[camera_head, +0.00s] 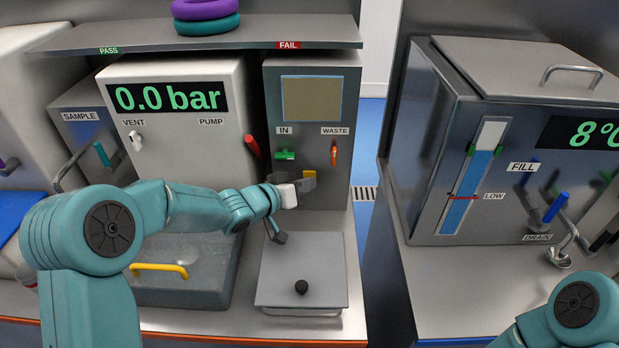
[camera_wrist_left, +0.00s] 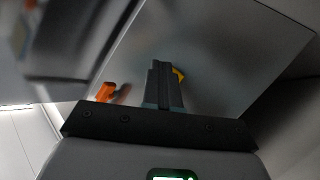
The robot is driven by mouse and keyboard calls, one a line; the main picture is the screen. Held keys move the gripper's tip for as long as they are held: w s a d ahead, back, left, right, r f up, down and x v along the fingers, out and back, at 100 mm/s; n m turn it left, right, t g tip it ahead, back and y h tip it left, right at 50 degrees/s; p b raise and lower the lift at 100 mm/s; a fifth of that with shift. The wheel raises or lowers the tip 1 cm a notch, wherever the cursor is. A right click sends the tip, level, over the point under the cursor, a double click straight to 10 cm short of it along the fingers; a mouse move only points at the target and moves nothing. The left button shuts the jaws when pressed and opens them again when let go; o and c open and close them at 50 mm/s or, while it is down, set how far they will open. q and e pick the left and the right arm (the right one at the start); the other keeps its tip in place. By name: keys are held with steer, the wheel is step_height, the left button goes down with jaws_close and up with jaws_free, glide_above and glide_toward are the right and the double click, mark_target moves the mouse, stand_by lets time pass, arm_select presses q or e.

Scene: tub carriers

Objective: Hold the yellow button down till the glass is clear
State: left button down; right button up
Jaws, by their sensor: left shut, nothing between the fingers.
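The yellow button (camera_head: 310,174) is on the front of the grey steel cabinet, partly hidden behind my left gripper (camera_head: 309,183). In the left wrist view, a yellow edge of the button (camera_wrist_left: 179,75) shows beside the fingertips of my left gripper (camera_wrist_left: 162,66). The fingers are shut with nothing between them, pointing at the button. I cannot tell whether they touch it or press it in. The glass (camera_head: 311,99) higher on the cabinet is an even, dull tan, and nothing shows through it. My right gripper is out of view.
A green IN handle (camera_head: 285,155) and an orange WASTE handle (camera_head: 334,154) sit above the button. A red lever (camera_head: 253,147) is to the left. Below is a grey lid (camera_head: 303,265) with a black knob. A shelf (camera_head: 200,36) overhangs the cabinet.

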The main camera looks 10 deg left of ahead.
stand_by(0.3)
arm_select(q)
steer(key=shift+s+d+b, duration=0.2)
steer(key=shift+s+b, duration=0.3)
steer(key=shift+s, duration=0.3)
steer(key=s+b, duration=0.1)
steer(key=s, duration=0.1)
steer(key=s+d+b, duration=0.1)
steer(key=s, duration=0.2)
steer(key=shift+b, duration=0.4)
steer(key=shift+s+f, duration=0.1)
